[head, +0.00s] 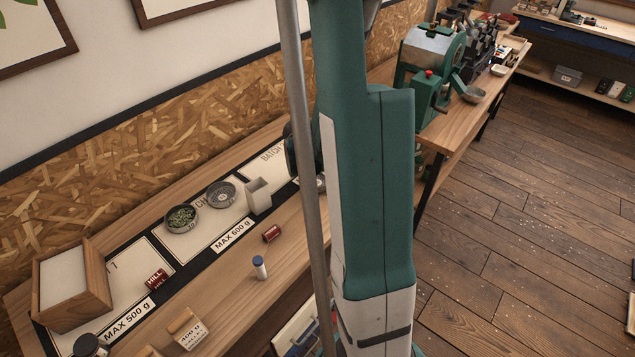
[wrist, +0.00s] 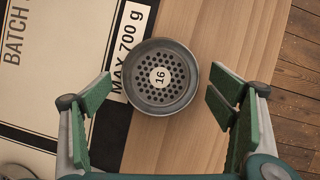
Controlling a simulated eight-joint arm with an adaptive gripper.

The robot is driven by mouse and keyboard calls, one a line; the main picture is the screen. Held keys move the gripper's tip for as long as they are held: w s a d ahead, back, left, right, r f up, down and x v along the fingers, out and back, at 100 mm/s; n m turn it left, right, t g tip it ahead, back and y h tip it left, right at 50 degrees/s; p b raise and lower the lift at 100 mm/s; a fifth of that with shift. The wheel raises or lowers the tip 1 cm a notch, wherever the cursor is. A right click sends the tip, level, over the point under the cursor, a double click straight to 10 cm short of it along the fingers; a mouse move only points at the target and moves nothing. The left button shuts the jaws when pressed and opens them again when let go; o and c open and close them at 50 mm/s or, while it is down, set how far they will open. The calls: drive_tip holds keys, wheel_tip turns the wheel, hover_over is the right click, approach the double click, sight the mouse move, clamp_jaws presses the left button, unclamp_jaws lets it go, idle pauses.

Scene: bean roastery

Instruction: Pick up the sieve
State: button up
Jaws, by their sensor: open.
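The sieve (wrist: 145,58) is a round grey metal dish with a raised rim. Its perforated floor carries a white disc marked 16. In the wrist view it sits upper centre, over the edge of the black-bordered mat and the bare wood, covering part of the "MAX 700 g" label. My gripper (wrist: 160,104) is open and empty. Its green-padded fingers stand left and right of the sieve, apart from it, with the sieve slightly ahead of the gap's middle. In the head view my arm hides most of this spot.
On the bench (head: 228,294), a similar round dish (head: 221,207) and a dish of green beans (head: 182,218) stand by a pale square cup (head: 258,196). A wooden box (head: 92,289) is at left.

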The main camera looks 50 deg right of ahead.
sight(316, 184)
idle(0.3)
drive_tip(key=c, duration=1)
drive_tip(key=shift+r, duration=0.2)
drive_tip(key=shift+r+p, duration=0.55)
drive_tip(key=shift+r, duration=4.25)
